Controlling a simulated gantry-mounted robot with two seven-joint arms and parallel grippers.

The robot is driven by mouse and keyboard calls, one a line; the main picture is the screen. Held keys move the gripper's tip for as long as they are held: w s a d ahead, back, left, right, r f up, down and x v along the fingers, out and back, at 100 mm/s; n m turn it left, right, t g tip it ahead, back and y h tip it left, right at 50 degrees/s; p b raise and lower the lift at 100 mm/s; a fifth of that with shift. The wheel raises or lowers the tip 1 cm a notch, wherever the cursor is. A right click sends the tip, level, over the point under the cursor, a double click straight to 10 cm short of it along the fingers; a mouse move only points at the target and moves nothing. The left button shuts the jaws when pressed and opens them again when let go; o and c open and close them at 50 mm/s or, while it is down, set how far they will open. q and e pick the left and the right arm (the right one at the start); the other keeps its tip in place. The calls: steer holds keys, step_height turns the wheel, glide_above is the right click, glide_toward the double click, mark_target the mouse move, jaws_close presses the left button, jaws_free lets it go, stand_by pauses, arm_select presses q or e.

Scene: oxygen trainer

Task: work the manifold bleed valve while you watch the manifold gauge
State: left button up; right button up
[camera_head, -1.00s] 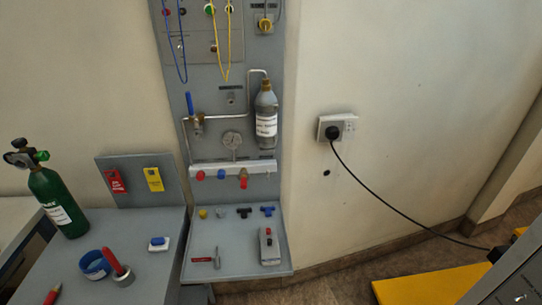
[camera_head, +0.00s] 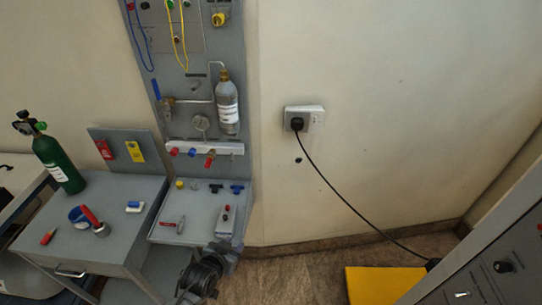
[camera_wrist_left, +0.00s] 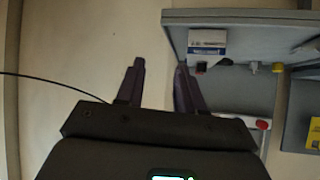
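The manifold (camera_head: 232,148) is a pale bar low on the grey wall panel in the head view, with a red knob (camera_head: 174,151), a blue knob (camera_head: 192,152) and a red-handled fitting (camera_head: 210,158). I cannot tell which is the bleed valve. The round manifold gauge (camera_head: 200,122) sits just above; its needle is too small to read. My left gripper (camera_head: 222,250) is at the bottom, in front of the panel's shelf and below the manifold. In the left wrist view its two fingers (camera_wrist_left: 160,70) are apart with nothing between them. My right gripper is not seen.
A grey bottle (camera_head: 227,105) and a blue-levered valve (camera_head: 156,90) are above the manifold. A green cylinder (camera_head: 60,168) stands left. A black cable (camera_head: 340,195) hangs from the wall socket at right.

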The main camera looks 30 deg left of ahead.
arm_select(q)
steer(key=w+a+r+n+t+y, duration=0.1)
steer(key=w+a+r+t+y, duration=0.15)
steer(key=w+a+r, duration=0.4)
steer(key=n+t+y+p, duration=0.2)
steer(key=n+t+y, duration=0.1)
steer(key=t, duration=0.1)
glide_toward(232, 158)
steer(key=shift+g+y, duration=0.25)
steer(key=b+x, duration=0.2)
steer(key=x, duration=0.7)
steer(key=shift+w, duration=0.15)
steer(key=shift+w+a+r+b, duration=0.1)
steer(key=shift+w+a+b, duration=0.2)
steer(key=shift+w, duration=0.4)
steer(key=shift+d, duration=0.1)
steer(key=shift+c, duration=0.3)
jaws_close()
